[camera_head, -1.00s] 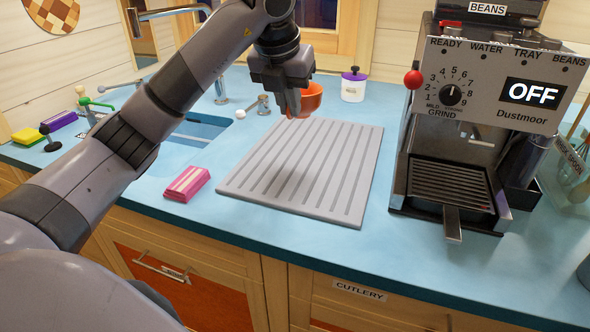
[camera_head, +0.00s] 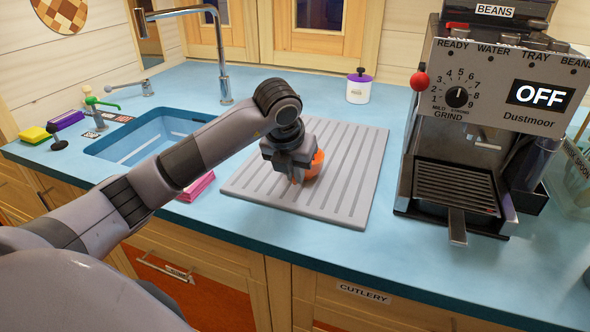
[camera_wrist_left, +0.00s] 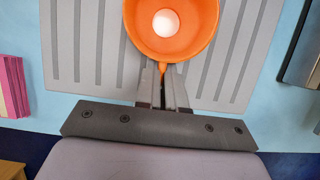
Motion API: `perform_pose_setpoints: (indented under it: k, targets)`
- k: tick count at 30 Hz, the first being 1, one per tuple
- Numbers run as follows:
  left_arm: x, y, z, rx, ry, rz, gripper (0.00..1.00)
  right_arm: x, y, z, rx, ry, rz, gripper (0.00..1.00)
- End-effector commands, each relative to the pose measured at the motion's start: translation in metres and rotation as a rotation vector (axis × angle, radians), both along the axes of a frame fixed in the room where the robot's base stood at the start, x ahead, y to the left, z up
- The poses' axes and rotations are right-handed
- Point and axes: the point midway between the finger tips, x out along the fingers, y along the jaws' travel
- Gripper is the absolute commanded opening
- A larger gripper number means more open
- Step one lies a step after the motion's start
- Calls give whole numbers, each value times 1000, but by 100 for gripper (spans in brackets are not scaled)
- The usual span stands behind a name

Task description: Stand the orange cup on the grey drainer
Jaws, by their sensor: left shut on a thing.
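The orange cup (camera_head: 316,164) shows in the head view over the middle of the grey drainer (camera_head: 350,190), partly hidden behind my left gripper. My left gripper (camera_head: 298,178) points down over the drainer and is shut on the cup's edge or handle. In the left wrist view the cup (camera_wrist_left: 172,30) shows its open mouth and pale inside bottom, with the fingertips (camera_wrist_left: 163,85) on its near side. The drainer (camera_wrist_left: 85,50) lies beneath. I cannot tell whether the cup's base touches it. My right gripper is not in view.
A coffee machine (camera_head: 480,130) stands right of the drainer. The sink (camera_head: 150,135) and tap (camera_head: 222,60) are farther left. A purple-lidded jar (camera_head: 358,88) stands behind. The front counter strip is clear.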

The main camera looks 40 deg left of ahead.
Motion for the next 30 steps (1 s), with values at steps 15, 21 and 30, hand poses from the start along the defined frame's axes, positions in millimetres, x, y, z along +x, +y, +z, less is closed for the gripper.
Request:
perform_pose_setpoints:
  k: [15, 21, 30]
  targets:
    - [0, 0, -2, 0, -1, 1, 34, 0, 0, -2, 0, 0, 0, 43]
    - [0, 0, -2, 0, -1, 1, 34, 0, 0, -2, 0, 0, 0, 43]
    - [-11, -3, 34, 1, -9, -2, 34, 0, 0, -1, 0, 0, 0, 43]
